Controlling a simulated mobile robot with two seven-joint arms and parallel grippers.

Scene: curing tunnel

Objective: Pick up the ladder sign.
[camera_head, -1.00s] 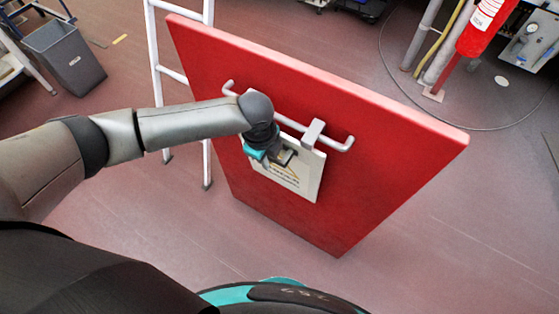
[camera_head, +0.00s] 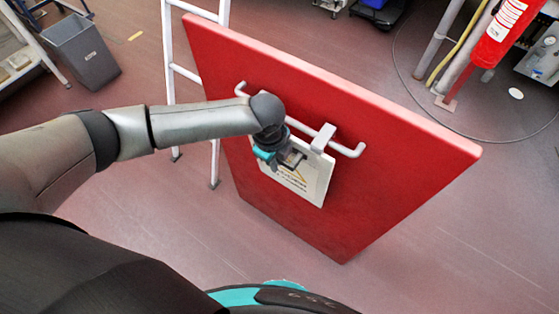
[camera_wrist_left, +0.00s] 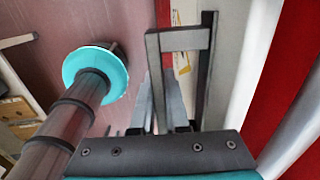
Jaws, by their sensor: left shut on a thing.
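The ladder sign (camera_head: 314,189) is a flat white plate with a dark and yellow picture and some print. It hangs upright on the face of a red panel (camera_head: 400,140), below a grey rail (camera_head: 348,149), with a grey hook (camera_head: 323,137) at its top right. My left gripper (camera_head: 292,160) is at the sign's upper left part and is shut on it, covering part of the picture. In the left wrist view a narrow pale strip of the sign (camera_wrist_left: 185,68) shows between the dark fingers (camera_wrist_left: 182,55). My right gripper is not in view.
A white ladder (camera_head: 168,82) stands behind the panel's left edge. A grey bin (camera_head: 84,58) is at the far left. A red cylinder (camera_head: 502,32) and pipes stand at the upper right, with a cable on the floor.

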